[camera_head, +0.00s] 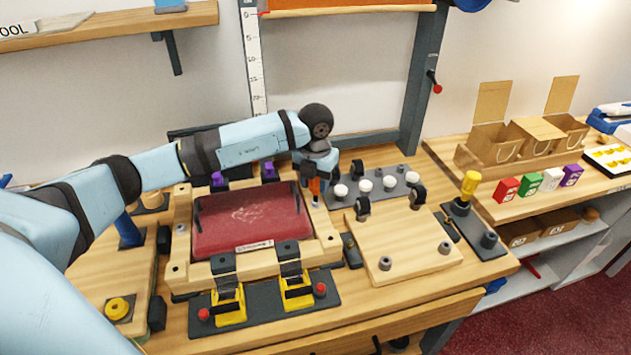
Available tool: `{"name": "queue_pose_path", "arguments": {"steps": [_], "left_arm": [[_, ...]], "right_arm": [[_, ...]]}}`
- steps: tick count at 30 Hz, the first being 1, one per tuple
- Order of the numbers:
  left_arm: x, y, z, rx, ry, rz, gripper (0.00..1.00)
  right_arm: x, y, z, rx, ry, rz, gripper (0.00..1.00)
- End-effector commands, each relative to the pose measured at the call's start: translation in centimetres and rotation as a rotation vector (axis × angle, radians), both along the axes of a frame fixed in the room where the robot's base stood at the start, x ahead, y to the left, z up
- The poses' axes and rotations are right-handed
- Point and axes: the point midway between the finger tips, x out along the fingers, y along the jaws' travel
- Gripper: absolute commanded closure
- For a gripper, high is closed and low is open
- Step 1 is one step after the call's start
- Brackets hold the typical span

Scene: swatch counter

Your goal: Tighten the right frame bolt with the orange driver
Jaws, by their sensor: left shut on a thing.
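My left arm reaches in from the left, and its left gripper (317,176) is over the right side of the wooden frame (322,238). It is shut on the orange driver (314,187), which points down at the frame's right rail. The driver's tip is close to the rail where a small bolt (315,203) seems to be; I cannot tell if they touch. The frame surrounds a dark red panel (245,218). A similar bolt (181,229) shows on the left rail. My right gripper is not in view.
Yellow clamps (229,305) stand at the frame's front and purple-topped ones (218,180) at its back. To the right are white knobs (365,186), a wooden board (405,245) and a yellow-handled tool (470,184) in a dark holder. A post (420,90) rises behind.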

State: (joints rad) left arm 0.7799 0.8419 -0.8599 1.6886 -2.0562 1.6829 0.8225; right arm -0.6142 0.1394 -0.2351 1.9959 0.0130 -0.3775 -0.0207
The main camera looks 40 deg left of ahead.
Motion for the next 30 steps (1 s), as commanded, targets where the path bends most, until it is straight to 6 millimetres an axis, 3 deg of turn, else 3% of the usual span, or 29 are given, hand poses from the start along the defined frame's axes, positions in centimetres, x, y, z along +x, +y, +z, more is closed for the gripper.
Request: {"name": "queue_pose_path", "arguments": {"steps": [5,15,24,30], "left_arm": [[0.1,0.0,-0.2,0.001,-0.002,-0.068,0.86],[0.1,0.2,-0.4,0.002,-0.003,-0.625,0.86],[0.2,0.2,-0.4,0.001,-0.002,-1.112,0.86],[0.1,0.2,-0.2,-0.001,-0.001,-1.293,0.86]], "right_arm": [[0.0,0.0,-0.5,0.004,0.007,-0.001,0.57],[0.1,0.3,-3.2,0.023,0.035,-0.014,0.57],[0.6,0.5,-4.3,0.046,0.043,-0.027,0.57],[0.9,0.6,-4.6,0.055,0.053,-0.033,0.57]]}}
